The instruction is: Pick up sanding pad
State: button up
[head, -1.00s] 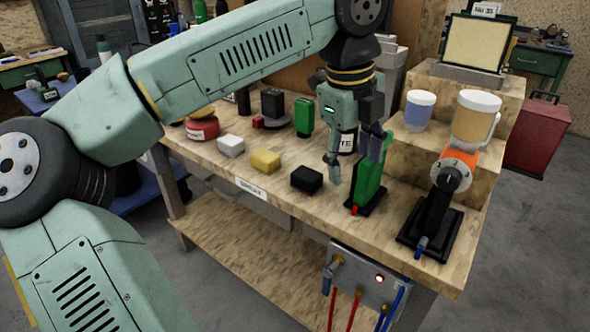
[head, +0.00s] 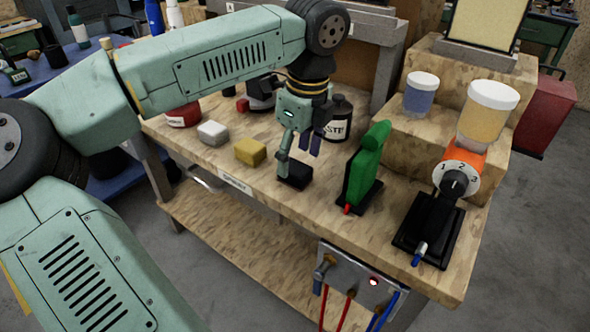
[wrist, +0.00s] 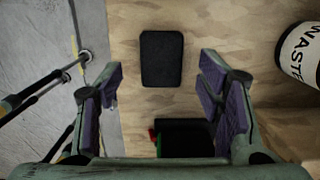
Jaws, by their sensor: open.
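A black rectangular block (head: 294,176), which I take to be the sanding pad, lies flat on the wooden workbench. Yellow (head: 250,152) and white (head: 213,133) blocks lie to its left. My gripper (head: 298,152) points down just above the black block, its fingers spread and empty. In the head view one finger overlaps the block's left part; contact cannot be told. In the wrist view the whole black block (wrist: 161,58) shows beyond the open fingers of my gripper (wrist: 160,98), roughly centred between them.
A green dispenser (head: 364,168) on a black base stands right of the block. A black WASTE bottle (head: 338,118) stands behind. An orange-and-black device (head: 440,215) is at the bench's right end, near stepped wooden shelves with jars. The bench's front edge (head: 230,183) is close.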

jog(key=shift+w+a+f+p, duration=0.15)
jog(key=shift+f+p, duration=0.1)
jog(key=shift+f, duration=0.75)
jog(key=shift+w+a+f+p, duration=0.1)
jog(key=shift+f+p, duration=0.1)
jog(key=shift+f, duration=0.75)
jog(key=shift+c, duration=0.5)
jog(key=c, duration=1.1)
jog(key=shift+r, duration=0.1)
jog(key=shift+c, duration=0.2)
notch_tip(320, 180, up, 18)
jog(key=b, duration=0.2)
notch_tip(320, 180, up, 10)
jog(key=p, duration=0.9)
send_over(295, 166)
jog(key=shift+s, duration=0.1)
